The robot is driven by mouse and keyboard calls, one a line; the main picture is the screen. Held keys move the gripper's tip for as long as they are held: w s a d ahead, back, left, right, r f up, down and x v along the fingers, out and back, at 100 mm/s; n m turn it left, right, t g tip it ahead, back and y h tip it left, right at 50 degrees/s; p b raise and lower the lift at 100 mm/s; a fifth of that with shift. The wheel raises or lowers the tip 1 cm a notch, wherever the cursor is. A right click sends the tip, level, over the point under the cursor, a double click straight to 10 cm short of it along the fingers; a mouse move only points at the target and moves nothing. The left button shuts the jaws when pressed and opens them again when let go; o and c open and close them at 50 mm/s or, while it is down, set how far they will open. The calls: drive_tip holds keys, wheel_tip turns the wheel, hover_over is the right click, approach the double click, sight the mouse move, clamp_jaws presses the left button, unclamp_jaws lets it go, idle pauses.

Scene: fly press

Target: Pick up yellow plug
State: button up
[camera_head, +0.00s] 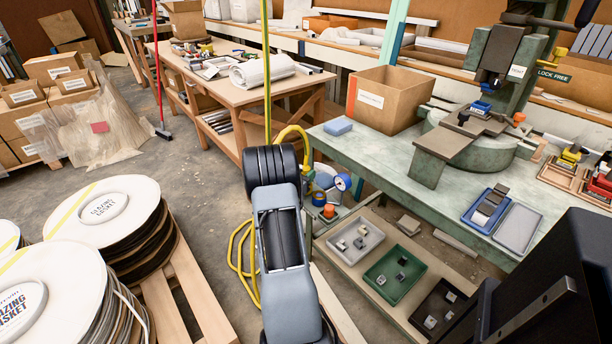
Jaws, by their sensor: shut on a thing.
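My arm rises from the bottom centre and ends in a dark ribbed joint. My gripper's jaws do not show; whatever they hold is hidden too. A yellow hose (295,131) curves down just right of the ribbed joint, and its lower end is partly hidden there. I cannot make out a yellow plug for certain. A small yellow block (571,156) sits in a wooden tray at the far right of the green bench.
The green bench (385,150) bears a cardboard box (385,100), the press (480,140) and a blue tray (487,207). A shelf below holds a grey tray, a green tray (397,272) and a dark tray. Gasket reels (100,210) stand left.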

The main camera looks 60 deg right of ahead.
drive_tip(key=shift+c, duration=0.6)
